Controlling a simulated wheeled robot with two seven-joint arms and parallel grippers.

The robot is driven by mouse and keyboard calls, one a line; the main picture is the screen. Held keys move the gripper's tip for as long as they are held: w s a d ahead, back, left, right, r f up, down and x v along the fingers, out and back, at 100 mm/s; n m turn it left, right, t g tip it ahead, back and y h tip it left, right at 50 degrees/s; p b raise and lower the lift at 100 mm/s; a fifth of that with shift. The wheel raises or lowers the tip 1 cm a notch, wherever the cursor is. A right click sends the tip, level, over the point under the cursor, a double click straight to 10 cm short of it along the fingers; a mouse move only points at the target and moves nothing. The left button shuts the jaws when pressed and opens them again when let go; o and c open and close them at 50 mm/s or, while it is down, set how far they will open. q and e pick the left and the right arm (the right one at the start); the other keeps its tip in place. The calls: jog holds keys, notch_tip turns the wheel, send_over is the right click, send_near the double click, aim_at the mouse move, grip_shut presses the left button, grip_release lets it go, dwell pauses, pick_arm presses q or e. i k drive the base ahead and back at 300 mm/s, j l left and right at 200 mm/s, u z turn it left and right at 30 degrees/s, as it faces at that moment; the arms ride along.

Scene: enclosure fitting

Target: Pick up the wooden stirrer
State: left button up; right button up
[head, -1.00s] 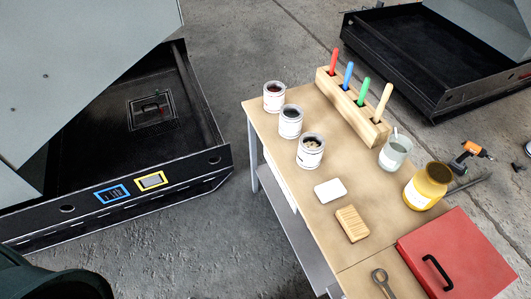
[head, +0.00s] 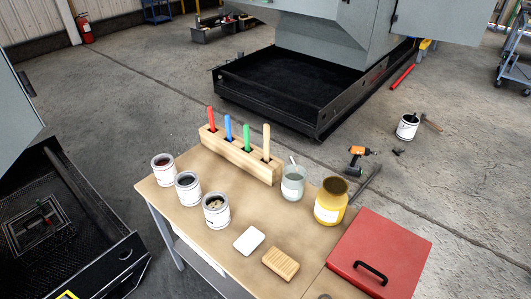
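A pale wooden stick (head: 266,141), which looks like the wooden stirrer, stands upright in the right-hand slot of a long wooden block (head: 238,157) on the table. Its lower end is hidden in the block. Red (head: 211,117), blue (head: 228,127) and green (head: 246,138) handles stand in the other slots to its left. Neither of my grippers is in view.
Three open cans (head: 188,188) stand at the table's left. A glass jar (head: 293,184) with a thin rod and a yellow jar (head: 331,201) stand right of the block. A white block (head: 249,240), a ribbed wooden piece (head: 280,264) and a red case (head: 379,254) lie nearer.

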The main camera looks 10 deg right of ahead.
aim_at(267, 127)
jog(key=i+j+z, duration=0.1)
jog(key=j, duration=0.25)
jog(key=i+j+z, duration=0.25)
jog(key=j, duration=0.5)
jog(key=i+j+z, duration=0.15)
jog(key=j, duration=0.25)
jog(key=i+j+z, duration=0.1)
jog(key=j, duration=0.3)
jog(key=i+j+z, duration=0.15)
jog(key=j, duration=0.25)
jog(key=i, duration=0.05)
